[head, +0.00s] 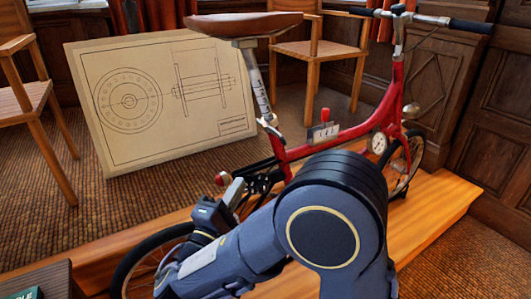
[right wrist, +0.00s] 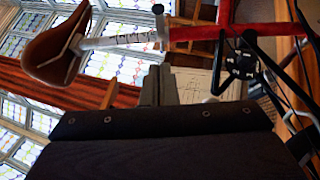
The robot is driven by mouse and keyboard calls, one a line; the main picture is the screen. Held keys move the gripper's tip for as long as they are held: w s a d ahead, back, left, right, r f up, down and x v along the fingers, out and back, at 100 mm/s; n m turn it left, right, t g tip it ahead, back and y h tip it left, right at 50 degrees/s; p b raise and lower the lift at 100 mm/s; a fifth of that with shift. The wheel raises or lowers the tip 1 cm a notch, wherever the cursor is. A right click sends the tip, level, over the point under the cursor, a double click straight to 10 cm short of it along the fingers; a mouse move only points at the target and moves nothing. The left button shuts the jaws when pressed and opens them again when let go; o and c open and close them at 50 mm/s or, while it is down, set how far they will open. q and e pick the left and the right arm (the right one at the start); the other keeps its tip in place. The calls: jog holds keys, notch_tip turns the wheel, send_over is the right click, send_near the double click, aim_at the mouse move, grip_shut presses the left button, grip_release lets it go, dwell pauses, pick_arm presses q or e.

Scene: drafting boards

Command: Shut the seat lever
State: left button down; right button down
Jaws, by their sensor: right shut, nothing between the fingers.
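A red bicycle (head: 340,130) stands on a wooden platform, with a brown saddle (head: 245,24) on a silver marked seat post (head: 260,92). The small dark seat lever (head: 271,130) is at the foot of the post, where it meets the red frame. It shows small, and I cannot tell its exact angle. In the right wrist view the clamp area with the lever (right wrist: 161,22) lies just beyond the fingers. My right gripper (head: 234,190) is shut and empty, below and left of the lever and apart from it. It also shows in the right wrist view (right wrist: 160,85). My left gripper is out of view.
A drafting board (head: 160,100) leans behind the bicycle. Wooden chairs (head: 325,50) stand at the back and left. The wooden platform (head: 435,205) lies under the bicycle. My right arm hides part of the bicycle. Woven floor is open at the left.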

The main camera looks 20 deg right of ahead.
send_near(278, 136)
jog(key=w, duration=0.4)
jog(key=d, duration=0.1)
jog(key=d+r+b, duration=0.1)
jog(key=d, duration=0.1)
jog(key=shift+s+d+r, duration=0.1)
jog(key=shift+r, duration=0.05)
jog(key=shift+d+r, duration=0.15)
jog(key=shift+d, duration=0.3)
jog(key=shift+a, duration=0.1)
